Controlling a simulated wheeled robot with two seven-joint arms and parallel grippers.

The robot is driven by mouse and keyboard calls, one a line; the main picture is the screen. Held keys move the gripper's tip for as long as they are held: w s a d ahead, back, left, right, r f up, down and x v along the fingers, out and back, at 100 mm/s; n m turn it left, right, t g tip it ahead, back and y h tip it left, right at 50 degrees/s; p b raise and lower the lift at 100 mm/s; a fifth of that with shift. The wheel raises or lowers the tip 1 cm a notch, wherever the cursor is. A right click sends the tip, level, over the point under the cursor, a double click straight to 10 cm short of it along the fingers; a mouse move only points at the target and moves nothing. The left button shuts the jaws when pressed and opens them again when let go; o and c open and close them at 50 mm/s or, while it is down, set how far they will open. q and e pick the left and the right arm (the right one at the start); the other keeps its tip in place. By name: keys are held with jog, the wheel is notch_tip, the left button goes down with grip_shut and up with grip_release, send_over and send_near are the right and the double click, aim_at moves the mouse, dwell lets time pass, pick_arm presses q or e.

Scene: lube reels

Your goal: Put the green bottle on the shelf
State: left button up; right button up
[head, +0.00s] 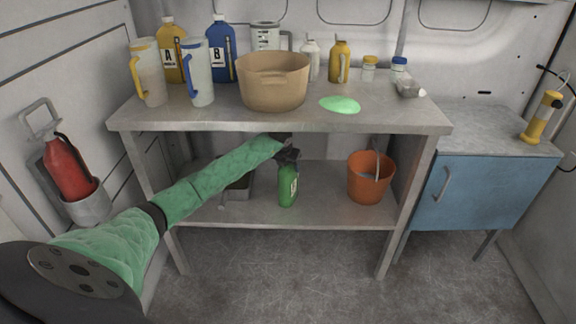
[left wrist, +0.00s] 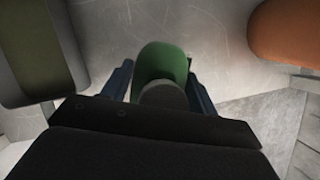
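The bottle's base seems to be on the shelf, but contact is unclear. My right gripper is not in view.
An orange bucket (head: 370,180) stands right of the bottle on the lower shelf (head: 325,208); a grey-green tray (head: 238,188) is on its left. The bench top (head: 210,118) above carries jugs, bottles, a tan basin (head: 274,82) and a green puddle (head: 340,104).

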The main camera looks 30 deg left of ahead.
aim_at(282, 176)
pick_arm(q)
jog(key=o, duration=0.4)
jog(key=shift+c, duration=0.2)
jog(key=shift+o, duration=0.2)
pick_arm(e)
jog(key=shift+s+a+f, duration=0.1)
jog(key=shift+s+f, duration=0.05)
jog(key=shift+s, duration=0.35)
pick_arm(q)
jog(key=shift+r, duration=0.1)
